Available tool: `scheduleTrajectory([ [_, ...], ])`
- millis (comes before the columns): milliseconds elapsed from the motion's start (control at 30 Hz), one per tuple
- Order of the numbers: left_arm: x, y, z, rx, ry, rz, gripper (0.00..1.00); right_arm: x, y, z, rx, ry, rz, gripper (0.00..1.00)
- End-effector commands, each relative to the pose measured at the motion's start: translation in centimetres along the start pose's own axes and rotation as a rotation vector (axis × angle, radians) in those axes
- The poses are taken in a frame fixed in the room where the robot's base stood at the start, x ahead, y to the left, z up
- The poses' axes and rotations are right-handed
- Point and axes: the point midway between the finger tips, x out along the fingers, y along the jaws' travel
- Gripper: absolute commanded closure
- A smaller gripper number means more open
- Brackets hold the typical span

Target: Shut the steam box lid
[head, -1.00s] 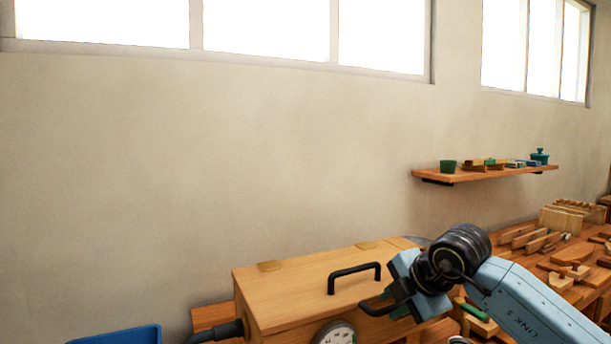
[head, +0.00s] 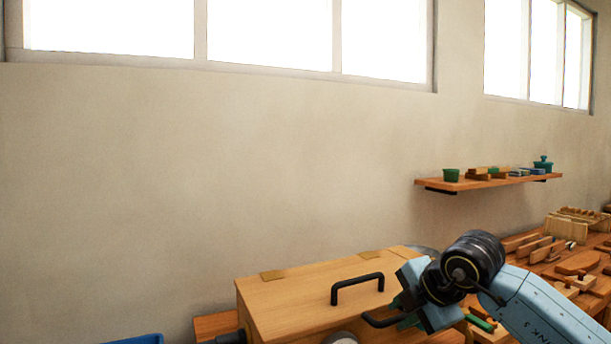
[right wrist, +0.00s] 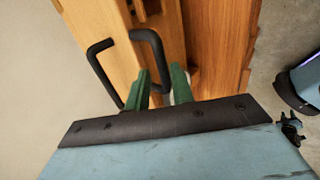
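The steam box (head: 245,310) is a wooden box at the bottom middle of the head view. Its lid (head: 300,290) lies flat with no gap that I can see; its lower front is out of frame. A black handle (head: 358,279) stands on the lid, and a second black handle (head: 378,322) is at the front right. My right gripper (head: 398,310) is at this second handle. In the right wrist view, its green fingers (right wrist: 160,84) stand apart with part of the black handle (right wrist: 151,36) between them; firm contact does not show. My left gripper is not in view.
A dial gauge (head: 340,338) is partly visible at the box front. A blue bin (head: 135,340) is at the bottom left. A workbench (head: 560,285) with wooden parts and tools lies to the right, below a wall shelf (head: 485,183). The wall above the box is clear.

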Motion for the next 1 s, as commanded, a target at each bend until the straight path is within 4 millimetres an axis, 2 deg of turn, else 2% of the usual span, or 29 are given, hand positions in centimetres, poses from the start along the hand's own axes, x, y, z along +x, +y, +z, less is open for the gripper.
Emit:
scheduleTrajectory([
  [600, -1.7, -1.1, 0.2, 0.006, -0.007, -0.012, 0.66, -4.8, 0.1, 0.0, -0.001, 0.0, 0.001, 0.76],
  [1000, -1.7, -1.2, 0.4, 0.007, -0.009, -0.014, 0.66, -5.0, 0.0, 0.0, -0.001, 0.0, 0.0, 0.76],
])
